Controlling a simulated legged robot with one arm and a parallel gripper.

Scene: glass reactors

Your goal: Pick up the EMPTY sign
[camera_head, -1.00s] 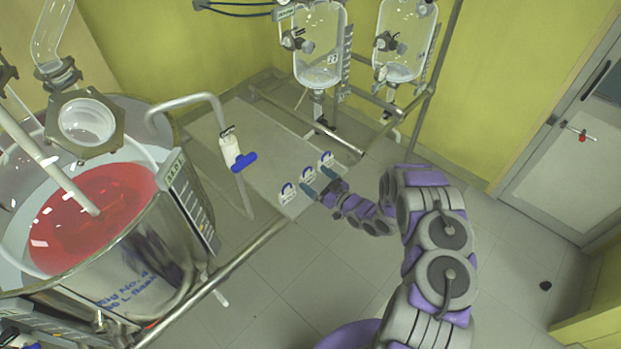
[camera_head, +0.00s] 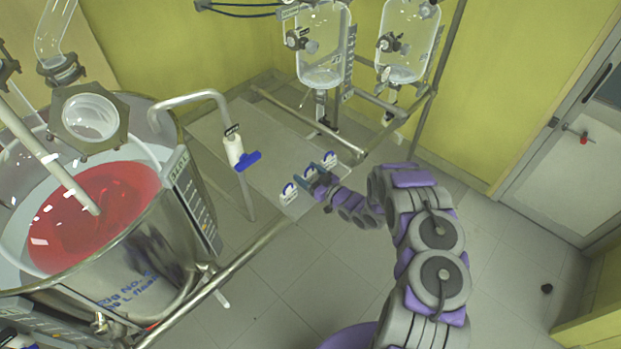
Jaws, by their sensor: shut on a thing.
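Three small white signs with blue handles stand in a row on the end of the grey platform (camera_head: 262,150): a near sign (camera_head: 289,194), a middle sign (camera_head: 311,173) and a far sign (camera_head: 330,161). Their lettering is too small to read, so I cannot tell which says EMPTY. My gripper (camera_head: 317,174) is at the middle sign and shut on it. The fingers hide part of this sign. I cannot tell whether it is lifted off the platform.
A steel vessel (camera_head: 150,260) with red liquid stands at left. A pipe with a blue-handled valve (camera_head: 240,152) rises beside the platform. Two glass vessels (camera_head: 322,50) (camera_head: 408,45) hang on a metal frame behind.

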